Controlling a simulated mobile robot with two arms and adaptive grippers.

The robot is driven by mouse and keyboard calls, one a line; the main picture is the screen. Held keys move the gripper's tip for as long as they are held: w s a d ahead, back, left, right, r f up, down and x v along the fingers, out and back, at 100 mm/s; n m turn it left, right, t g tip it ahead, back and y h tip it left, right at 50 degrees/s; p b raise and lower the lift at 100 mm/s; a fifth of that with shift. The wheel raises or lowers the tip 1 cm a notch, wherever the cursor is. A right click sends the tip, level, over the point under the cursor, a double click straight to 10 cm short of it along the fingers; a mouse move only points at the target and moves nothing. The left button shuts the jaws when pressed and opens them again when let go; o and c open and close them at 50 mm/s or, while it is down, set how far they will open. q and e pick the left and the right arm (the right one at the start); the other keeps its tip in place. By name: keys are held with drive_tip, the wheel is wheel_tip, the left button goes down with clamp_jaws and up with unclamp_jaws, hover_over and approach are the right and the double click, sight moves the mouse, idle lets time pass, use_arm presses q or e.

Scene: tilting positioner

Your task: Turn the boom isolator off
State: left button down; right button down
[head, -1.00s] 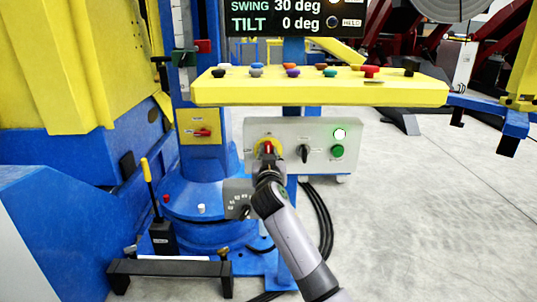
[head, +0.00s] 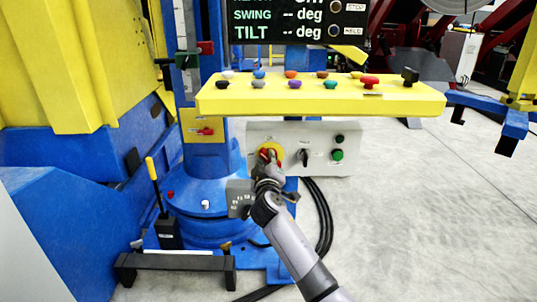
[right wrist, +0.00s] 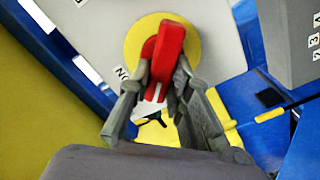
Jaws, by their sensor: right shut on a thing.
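A red rotary handle (head: 270,153) sits on a round yellow disc (head: 280,149) at the left end of the grey panel (head: 320,140). My right gripper (head: 268,170) is shut on the red handle, with its fingers on both sides. In the right wrist view the red handle (right wrist: 168,42) stands out over the yellow disc (right wrist: 135,45), between the grey fingertips. The handle is tilted in the head view. Lettering beside the disc is partly hidden by a finger. My left gripper is not in view.
A black selector knob (head: 304,156), a dark lamp (head: 339,139) and a green button (head: 337,155) are on the same panel. A yellow console (head: 320,101) with several coloured knobs overhangs it. The floor at right is clear.

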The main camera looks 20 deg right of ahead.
drive_tip(key=shift+n, duration=0.6)
drive_tip(key=shift+a+n+p, duration=0.1)
drive_tip(key=shift+n+p, duration=0.3)
drive_tip(key=shift+p, duration=0.05)
drive_tip(key=n, duration=0.1)
drive_tip(key=n+p, duration=0.1)
drive_tip(key=n, duration=0.1)
drive_tip(key=n+p, duration=0.1)
drive_tip(key=n, duration=0.1)
drive_tip(key=shift+a+f, duration=0.1)
drive_tip(key=shift+f, duration=0.2)
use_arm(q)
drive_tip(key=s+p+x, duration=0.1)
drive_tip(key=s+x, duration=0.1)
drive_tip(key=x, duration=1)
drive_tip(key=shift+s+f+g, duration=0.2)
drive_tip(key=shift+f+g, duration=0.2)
use_arm(e)
drive_tip(key=shift+f+n, duration=0.15)
drive_tip(key=shift+n, duration=0.85)
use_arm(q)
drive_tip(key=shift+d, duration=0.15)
use_arm(e)
drive_tip(key=c, duration=1.5)
unclamp_jaws()
